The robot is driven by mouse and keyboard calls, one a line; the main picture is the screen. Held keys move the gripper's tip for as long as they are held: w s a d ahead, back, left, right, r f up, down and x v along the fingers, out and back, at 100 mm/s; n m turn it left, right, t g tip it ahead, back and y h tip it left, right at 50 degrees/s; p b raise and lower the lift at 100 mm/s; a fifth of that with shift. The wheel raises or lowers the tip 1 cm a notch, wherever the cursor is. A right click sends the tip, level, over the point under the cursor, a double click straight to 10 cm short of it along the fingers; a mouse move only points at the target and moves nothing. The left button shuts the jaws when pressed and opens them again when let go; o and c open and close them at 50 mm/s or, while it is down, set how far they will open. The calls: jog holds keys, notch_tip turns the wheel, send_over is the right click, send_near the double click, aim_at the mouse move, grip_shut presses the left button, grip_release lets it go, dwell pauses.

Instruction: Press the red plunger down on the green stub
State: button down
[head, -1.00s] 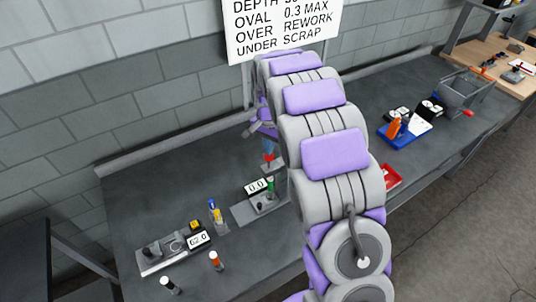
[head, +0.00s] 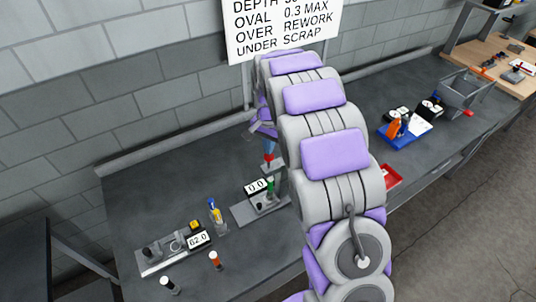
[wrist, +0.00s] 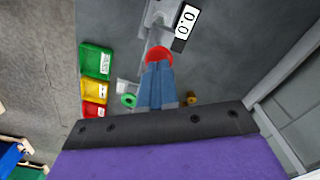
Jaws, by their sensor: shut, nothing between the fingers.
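The red plunger (head: 268,157) is at the top of a small grey press on the bench. It also shows as a round red knob in the wrist view (wrist: 158,54). The green stub (head: 270,186) stands upright below it, beside a 0.0 display (head: 256,187). In the wrist view a green ring (wrist: 129,100) lies left of my fingers; I cannot tell whether it is the stub. My gripper (wrist: 157,68) is shut and empty, its blue fingertips over the plunger and hiding part of it. Whether they touch it is unclear.
A second fixture (head: 165,255) with a 62.0 display stands at the left. Loose orange-topped (head: 215,260) and white-topped (head: 168,284) pieces stand near the front edge. A red bin (head: 391,177) and a blue tray (head: 408,134) are to the right. The wall is behind.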

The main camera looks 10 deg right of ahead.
jog(key=shift+f, duration=1.1)
jog(key=shift+f+b, duration=0.5)
jog(key=shift+f, duration=0.75)
jog(key=shift+r+p, duration=0.9)
jog(key=shift+r, duration=3.65)
